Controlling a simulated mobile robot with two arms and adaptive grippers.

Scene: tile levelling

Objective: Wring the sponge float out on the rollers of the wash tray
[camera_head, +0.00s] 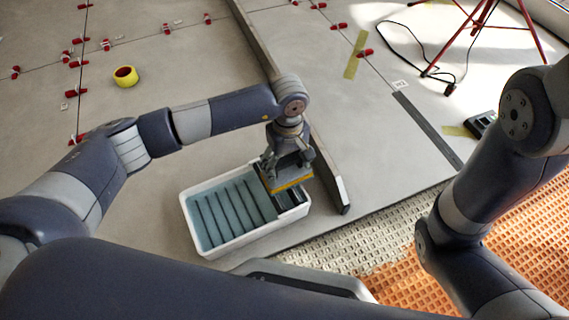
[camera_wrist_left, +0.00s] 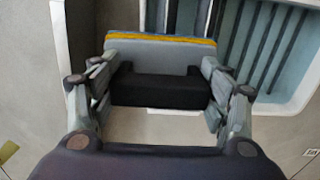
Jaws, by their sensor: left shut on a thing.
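The white wash tray (camera_head: 240,243) stands on the tiled floor in front of me, with bluish water and dark ribbed bars across most of it. The sponge float (camera_head: 291,181), grey with a yellow-orange edge, is at the tray's right end. My left gripper (camera_head: 287,165) is shut on it from above. In the left wrist view the fingers (camera_wrist_left: 162,90) hold the float's black handle (camera_wrist_left: 160,88). The float's grey plate (camera_wrist_left: 160,48) is beyond it, over the tray's end. Whether the sponge touches the rollers is hidden. My right gripper is out of view; only my right arm shows.
A long straightedge (camera_head: 327,165) stands on edge close by the tray's right side. A red tripod (camera_head: 480,25) and cable are at the back right. Orange matting (camera_head: 480,220) lies front right.

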